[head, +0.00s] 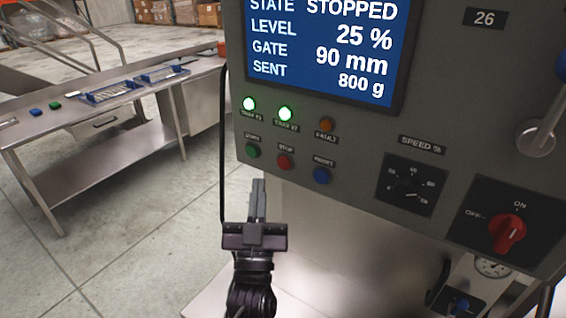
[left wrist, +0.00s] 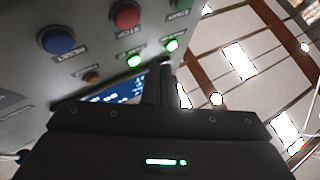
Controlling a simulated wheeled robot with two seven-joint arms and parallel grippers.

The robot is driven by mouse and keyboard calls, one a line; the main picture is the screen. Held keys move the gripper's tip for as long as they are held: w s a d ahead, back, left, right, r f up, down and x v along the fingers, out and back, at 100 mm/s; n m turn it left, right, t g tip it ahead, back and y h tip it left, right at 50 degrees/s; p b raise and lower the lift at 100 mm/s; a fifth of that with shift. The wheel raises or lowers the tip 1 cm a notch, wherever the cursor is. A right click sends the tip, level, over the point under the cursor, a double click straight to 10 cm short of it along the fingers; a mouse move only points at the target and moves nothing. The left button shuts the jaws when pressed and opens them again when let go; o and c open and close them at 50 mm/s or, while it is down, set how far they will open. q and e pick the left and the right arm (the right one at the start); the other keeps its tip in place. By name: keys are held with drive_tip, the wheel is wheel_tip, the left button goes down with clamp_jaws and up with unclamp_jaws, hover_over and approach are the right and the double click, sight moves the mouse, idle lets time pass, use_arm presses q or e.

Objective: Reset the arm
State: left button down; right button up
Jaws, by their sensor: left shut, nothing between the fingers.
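My left gripper (head: 258,190) is shut and empty. It points up in front of the control panel (head: 355,140), below the green start button (head: 253,151) and left of the red stop button (head: 285,162). In the left wrist view the shut fingers (left wrist: 162,72) rise beside the panel; I cannot tell if they touch it. The blue reset button (head: 322,176) is right of the stop button; both show in the left wrist view, reset (left wrist: 57,40) and stop (left wrist: 125,15). My right gripper is not in view.
The screen (head: 325,45) reads STOPPED, level 25 %, gate 90 mm, sent 800 g. Two green lamps are lit; the fault lamp (head: 326,125) is orange. A speed dial (head: 410,187) and red rotary switch (head: 507,233) are at right. A steel table (head: 110,120) stands left, with open floor between.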

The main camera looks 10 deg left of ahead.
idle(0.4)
